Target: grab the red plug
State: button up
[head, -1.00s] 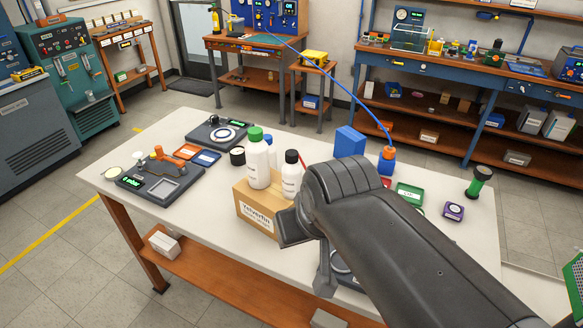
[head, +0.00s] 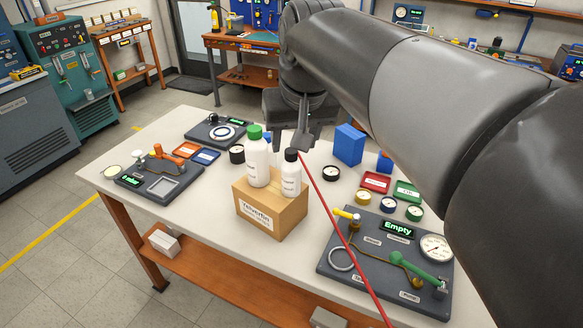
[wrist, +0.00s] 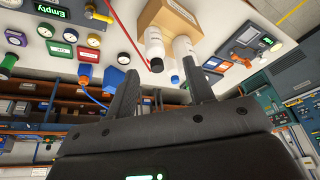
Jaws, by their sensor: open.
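No red plug shows clearly. A thin red hose (head: 335,220) slants across the table in the head view. Its upper end disappears at my gripper (head: 303,138), which hangs over the table's back part behind the bottles. The red hose also shows in the wrist view (wrist: 127,32), running beside the white bottle. In the wrist view my gripper (wrist: 158,70) has its two fingers wide apart, with nothing held between them. Whether the hose end lies behind the fingers cannot be told.
A cardboard box (head: 262,218) carries a green-capped bottle (head: 258,165) and a black-capped bottle (head: 291,178). A blue box (head: 349,146) stands right of my gripper. A gauge board (head: 340,285) is at the right front, the orange-handled board (head: 160,188) at the left.

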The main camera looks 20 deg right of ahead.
jog(key=w+d+f+m+g, duration=0.15)
jog(key=w+d, duration=0.25)
jog(key=w, duration=0.6)
jog(key=w+d+f+m+g, duration=0.1)
jog(key=w+d+f, duration=0.25)
jog(key=w, duration=0.55)
jog(key=w+d+f+m+g, duration=0.15)
jog(key=w+d, duration=0.35)
jog(key=w, duration=0.5)
jog(key=shift+n, duration=0.4)
notch_tip(320, 180, down, 20)
jog(key=shift+a+r, duration=0.1)
jog(key=shift+w+a+f, duration=0.15)
jog(key=shift+f, duration=1.45)
jog(key=shift+w+a+f, duration=0.1)
jog(key=shift+f, duration=1.45)
grip_shut()
